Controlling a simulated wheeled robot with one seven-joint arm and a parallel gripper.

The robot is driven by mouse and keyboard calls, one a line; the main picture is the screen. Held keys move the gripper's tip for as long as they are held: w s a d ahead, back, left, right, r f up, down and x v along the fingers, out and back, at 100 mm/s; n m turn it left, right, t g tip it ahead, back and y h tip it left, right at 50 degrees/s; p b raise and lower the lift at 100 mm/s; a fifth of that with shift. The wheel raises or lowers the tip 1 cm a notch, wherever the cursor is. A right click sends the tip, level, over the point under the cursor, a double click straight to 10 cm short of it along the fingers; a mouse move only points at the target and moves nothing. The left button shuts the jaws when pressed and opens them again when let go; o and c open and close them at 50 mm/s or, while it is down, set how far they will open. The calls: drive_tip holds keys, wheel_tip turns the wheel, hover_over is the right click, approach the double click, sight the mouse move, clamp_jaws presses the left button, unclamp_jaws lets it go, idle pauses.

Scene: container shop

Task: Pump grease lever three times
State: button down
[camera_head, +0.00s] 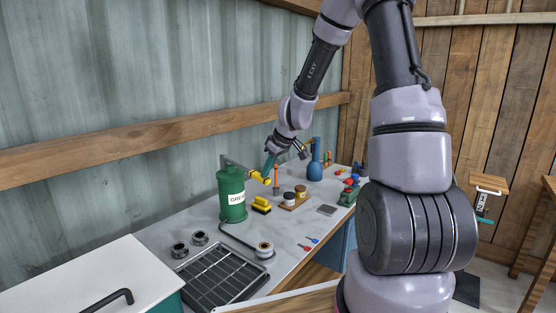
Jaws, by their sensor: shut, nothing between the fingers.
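The green grease canister (230,200), with a white label partly reading "GRE", stands upright on the grey bench at the left of the body camera view. Its lever runs from the top to the right and ends in a yellow handle (259,177). My gripper (268,166) points downward just above the handle's right part, its fingers shut with nothing between them. The fingertips are small and overlap the handle in the picture, so I cannot tell whether they touch it.
A corrugated wall with a wooden rail (150,137) stands close behind.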

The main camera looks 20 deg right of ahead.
drive_tip(key=r, duration=0.3)
drive_tip(key=shift+s+d, duration=0.15)
drive_tip(key=shift+s, duration=0.2)
drive_tip(key=s+d+r, duration=0.5)
drive_tip(key=s+r, duration=0.1)
drive_tip(key=shift+s+r, duration=0.15)
drive_tip(key=shift+s, duration=0.2)
drive_tip(key=w+a+r, duration=0.2)
drive_tip(key=w+r, duration=0.1)
drive_tip(key=r, duration=0.3)
drive_tip(key=w+a+r, duration=0.2)
drive_tip(key=w+r, duration=0.1)
drive_tip(key=r, duration=0.3)
drive_tip(key=shift+w+a+r, duration=0.2)
drive_tip(key=shift+w+a, duration=0.05)
